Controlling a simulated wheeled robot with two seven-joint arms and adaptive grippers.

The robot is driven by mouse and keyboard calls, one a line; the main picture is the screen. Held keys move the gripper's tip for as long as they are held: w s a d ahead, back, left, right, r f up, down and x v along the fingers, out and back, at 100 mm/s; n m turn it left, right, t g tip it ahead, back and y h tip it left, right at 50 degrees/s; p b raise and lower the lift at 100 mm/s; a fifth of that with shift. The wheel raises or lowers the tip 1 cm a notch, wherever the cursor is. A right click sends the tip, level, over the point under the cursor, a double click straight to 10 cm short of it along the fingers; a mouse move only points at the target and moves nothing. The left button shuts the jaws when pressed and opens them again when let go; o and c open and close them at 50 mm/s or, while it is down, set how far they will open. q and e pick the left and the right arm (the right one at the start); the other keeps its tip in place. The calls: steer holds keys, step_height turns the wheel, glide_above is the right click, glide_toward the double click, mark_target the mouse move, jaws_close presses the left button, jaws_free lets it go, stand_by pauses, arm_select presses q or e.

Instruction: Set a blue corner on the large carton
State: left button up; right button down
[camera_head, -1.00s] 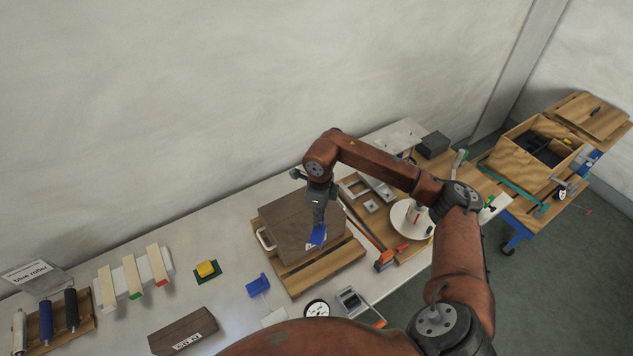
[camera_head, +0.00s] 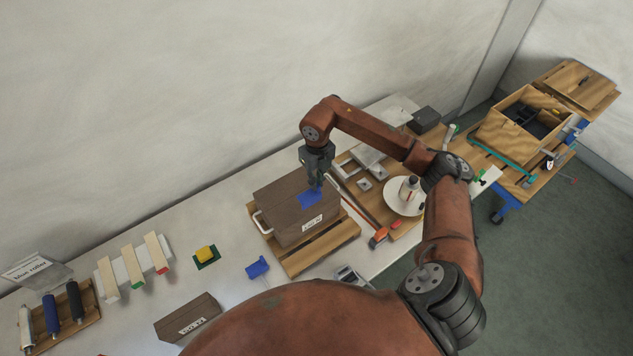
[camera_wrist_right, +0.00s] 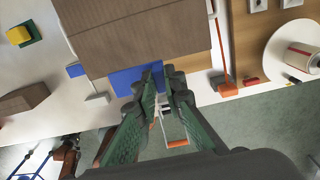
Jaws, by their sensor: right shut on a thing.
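The large brown carton (camera_head: 284,212) lies on a slatted wooden pallet (camera_head: 325,253), with a white label on its front side. A blue corner (camera_head: 309,199) is at the front edge of its top. My right gripper (camera_head: 316,187) is shut on this corner, above the carton's front edge. In the right wrist view the green-padded fingers (camera_wrist_right: 163,84) close at the blue corner (camera_wrist_right: 128,80), which shows along the carton's edge (camera_wrist_right: 140,40). I cannot tell whether it sits fully against the carton. Another blue corner (camera_head: 257,267) lies on the table left of the pallet. My left gripper is out of view.
A smaller brown carton (camera_head: 188,317) stands at the front left. A yellow block on a green base (camera_head: 206,255), wooden strips (camera_head: 133,265) and rollers (camera_head: 48,318) are further left. A wooden board with a white disc (camera_head: 404,197) lies to the right.

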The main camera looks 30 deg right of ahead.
steer(key=shift+f+b, duration=2.05)
steer(key=shift+f, duration=0.85)
steer(key=shift+b, duration=0.45)
steer(key=shift+f+b, duration=1.5)
steer(key=shift+f, duration=0.5)
steer(key=c, duration=2.5)
jaws_free()
steer(key=o, duration=0.6)
steer(key=shift+c, duration=0.2)
step_height(320, 180, up, 12)
steer(key=shift+s, duration=0.1)
